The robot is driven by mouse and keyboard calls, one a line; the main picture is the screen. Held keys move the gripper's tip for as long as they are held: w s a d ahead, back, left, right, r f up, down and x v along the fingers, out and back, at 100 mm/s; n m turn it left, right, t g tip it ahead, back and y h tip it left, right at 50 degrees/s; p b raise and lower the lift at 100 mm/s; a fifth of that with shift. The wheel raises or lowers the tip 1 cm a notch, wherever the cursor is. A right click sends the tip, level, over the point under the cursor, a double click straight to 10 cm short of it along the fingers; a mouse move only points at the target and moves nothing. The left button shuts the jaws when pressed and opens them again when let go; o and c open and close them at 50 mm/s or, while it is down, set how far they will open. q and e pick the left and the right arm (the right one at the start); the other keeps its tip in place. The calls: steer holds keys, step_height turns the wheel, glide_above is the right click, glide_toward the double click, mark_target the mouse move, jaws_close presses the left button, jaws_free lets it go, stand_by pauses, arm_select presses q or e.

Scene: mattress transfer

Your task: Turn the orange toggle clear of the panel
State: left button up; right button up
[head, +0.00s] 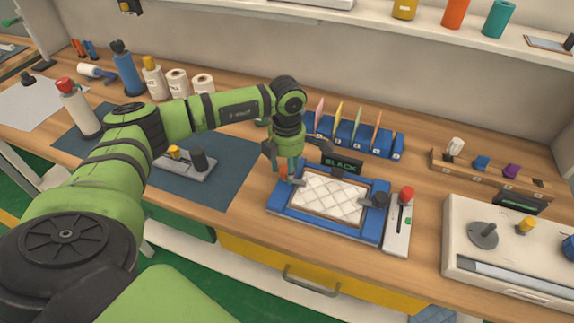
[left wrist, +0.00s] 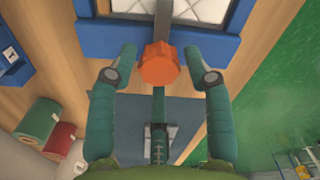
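The white quilted panel (head: 330,194) lies in a blue frame (head: 333,229) on the wooden bench. The orange toggle (left wrist: 159,64) sits at the frame's edge in the left wrist view, on a grey bar that reaches toward the panel (left wrist: 193,11). In the head view my left gripper (head: 284,173) comes down over the frame's left side and mostly hides the toggle. In the left wrist view its two teal fingers (left wrist: 160,62) are open, one on each side of the toggle, with gaps between. My right gripper is not in view.
A dark knob (head: 376,200) sits at the frame's right side, beside a grey plate with a red-topped lever (head: 406,194). A sign reading SLACK (head: 341,165) and a blue rack (head: 358,137) stand behind. The dark mat (head: 226,165) at left has bare room.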

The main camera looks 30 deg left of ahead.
arm_select(q)
jaws_close()
steer(key=shift+f+n, duration=0.1)
steer(key=shift+n, duration=0.4)
steer(key=n+b, duration=0.1)
steer(key=n, duration=0.1)
steer(key=shift+n+b, duration=0.4)
steer(key=n+b, duration=0.1)
steer(key=n, duration=0.2)
steer(key=shift+n, duration=0.3)
steer(key=n+b, duration=0.1)
steer(key=n, duration=0.4)
steer(key=shift+n+b, duration=0.3)
steer(key=n, duration=0.4)
steer(key=shift+d+n+b, duration=0.1)
steer(key=shift+n+b, duration=0.2)
steer(key=shift+n, duration=0.1)
steer(key=shift+o, duration=2.4)
jaws_free()
